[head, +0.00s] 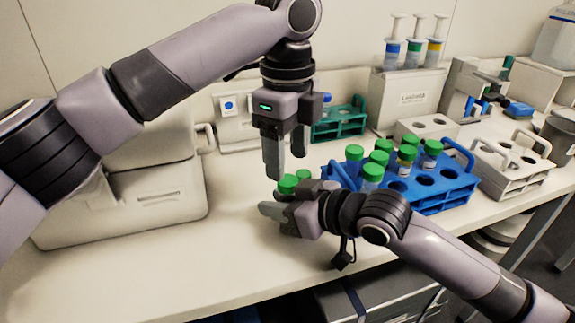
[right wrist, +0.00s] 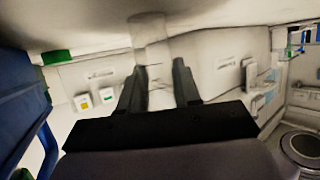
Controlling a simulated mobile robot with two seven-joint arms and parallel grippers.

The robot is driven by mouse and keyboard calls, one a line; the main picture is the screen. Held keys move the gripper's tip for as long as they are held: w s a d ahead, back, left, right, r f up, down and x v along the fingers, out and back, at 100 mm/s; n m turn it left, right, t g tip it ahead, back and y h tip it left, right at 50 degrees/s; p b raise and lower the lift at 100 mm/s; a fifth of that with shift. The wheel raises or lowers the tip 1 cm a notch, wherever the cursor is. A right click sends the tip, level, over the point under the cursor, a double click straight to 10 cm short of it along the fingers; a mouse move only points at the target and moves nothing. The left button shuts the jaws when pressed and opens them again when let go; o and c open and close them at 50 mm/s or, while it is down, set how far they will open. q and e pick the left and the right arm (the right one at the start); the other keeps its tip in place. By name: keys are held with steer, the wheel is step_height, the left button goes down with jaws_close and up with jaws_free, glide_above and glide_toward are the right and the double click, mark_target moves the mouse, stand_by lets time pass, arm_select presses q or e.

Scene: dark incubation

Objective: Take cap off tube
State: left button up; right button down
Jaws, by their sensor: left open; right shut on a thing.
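My right gripper (head: 281,205) is low in front of the blue rack and shut on a tube, whose body is mostly hidden by the fingers in the head view. A green cap (head: 287,184) shows just above these fingers. In the right wrist view a pale tube (right wrist: 148,32) stands between the fingers of my right gripper (right wrist: 160,78). My left gripper (head: 286,168) is open and points down, just above the green cap. I cannot tell whether it touches the cap. A second green cap (head: 304,174) shows close behind.
The blue rack (head: 455,192) holds several green-capped tubes (head: 378,158) to the right. A green rack (head: 338,125) stands behind, and a white rack (head: 510,172) at right. A white case (head: 130,205) stands at left. The front left counter is clear.

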mark_target(287, 180)
arm_select(q)
steer(key=shift+r, duration=0.3)
steer(key=shift+c, duration=0.3)
step_height(287, 180, up, 3)
steer(key=m, duration=0.3)
steer(key=shift+f, duration=3.8)
jaws_close()
steer(key=n, duration=0.3)
